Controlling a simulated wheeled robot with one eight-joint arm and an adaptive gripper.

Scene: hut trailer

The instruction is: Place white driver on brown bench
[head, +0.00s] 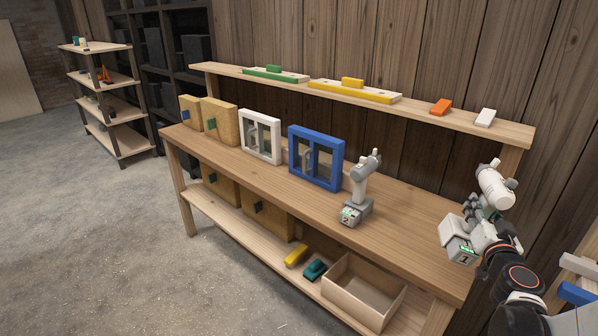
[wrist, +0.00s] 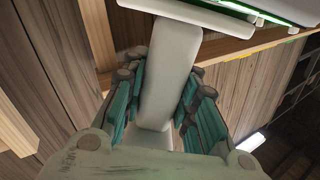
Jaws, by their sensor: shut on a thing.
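My gripper (head: 481,222) is shut on the handle of a white driver (head: 494,187) marked 1, at the right of the head view. The driver is held upright over the right end of the brown bench (head: 405,240); I cannot tell whether its base touches the top. In the wrist view the teal finger pads (wrist: 160,95) lie on both sides of the pale handle (wrist: 170,70). A second, greyer driver (head: 360,182) marked 2 stands on the bench, left of my gripper.
Blue (head: 316,157) and white (head: 261,136) framed windows and tan boards stand on the bench's left part. A raised shelf (head: 340,92) runs behind, with coloured blocks. An open box (head: 362,290) is on the lower shelf. The bench's front right top is clear.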

